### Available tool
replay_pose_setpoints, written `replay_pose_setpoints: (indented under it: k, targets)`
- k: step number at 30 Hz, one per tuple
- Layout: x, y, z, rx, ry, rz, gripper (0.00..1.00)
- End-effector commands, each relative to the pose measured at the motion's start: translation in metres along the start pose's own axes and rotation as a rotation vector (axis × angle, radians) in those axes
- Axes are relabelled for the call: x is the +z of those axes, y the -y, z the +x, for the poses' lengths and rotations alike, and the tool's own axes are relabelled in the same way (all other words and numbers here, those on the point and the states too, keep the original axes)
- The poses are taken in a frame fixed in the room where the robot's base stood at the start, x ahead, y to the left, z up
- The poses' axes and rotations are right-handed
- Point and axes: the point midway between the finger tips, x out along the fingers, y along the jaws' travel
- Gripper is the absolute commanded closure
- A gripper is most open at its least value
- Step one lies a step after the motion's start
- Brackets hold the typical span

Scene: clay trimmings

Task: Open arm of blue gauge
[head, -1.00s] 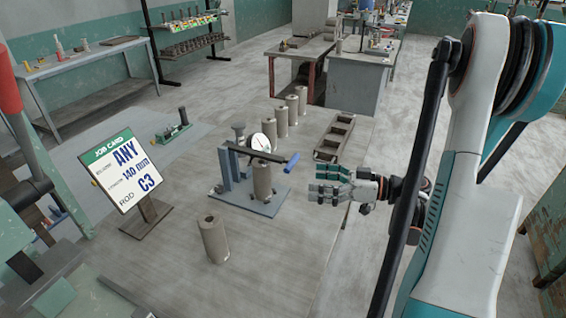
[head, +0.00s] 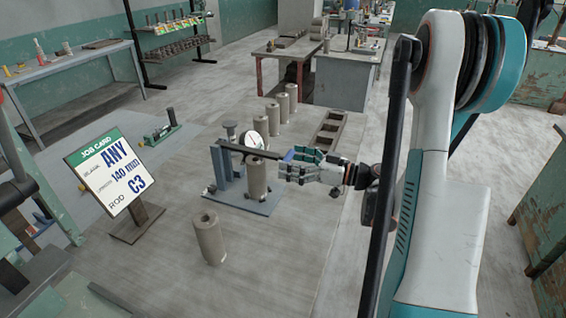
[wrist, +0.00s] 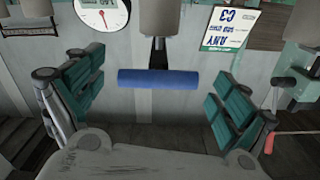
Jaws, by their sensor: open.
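The blue gauge (head: 232,172) stands on the table in the head view, with a blue-grey base and a white dial (head: 249,143). Its dark arm (head: 245,151) reaches across over a clay cylinder (head: 257,179) and ends in a blue handle (head: 288,156). My gripper (head: 295,166) is open at the handle's right end. In the wrist view the blue handle (wrist: 158,79) lies crosswise ahead of my open gripper (wrist: 153,100), between the two green-padded fingers and apart from both. The dial (wrist: 102,12) shows upside down at the top left.
A loose clay cylinder (head: 209,238) stands in front of the gauge and several more (head: 282,104) stand behind it. An empty rack (head: 328,137) lies behind my gripper. A job card (head: 106,170) stands at the left. The table's front right is clear.

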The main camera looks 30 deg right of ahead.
Motion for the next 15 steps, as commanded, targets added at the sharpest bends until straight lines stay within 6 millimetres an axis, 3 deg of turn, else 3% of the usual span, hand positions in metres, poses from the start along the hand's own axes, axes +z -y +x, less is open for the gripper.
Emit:
replay_pose_setpoints:
  k: [6, 15]
  targets:
    - [0.000, 0.000, 0.021, -0.001, 0.000, 0.000, 0.06]
    - [-0.001, 0.000, 0.024, 0.000, 0.000, 0.000, 0.06]
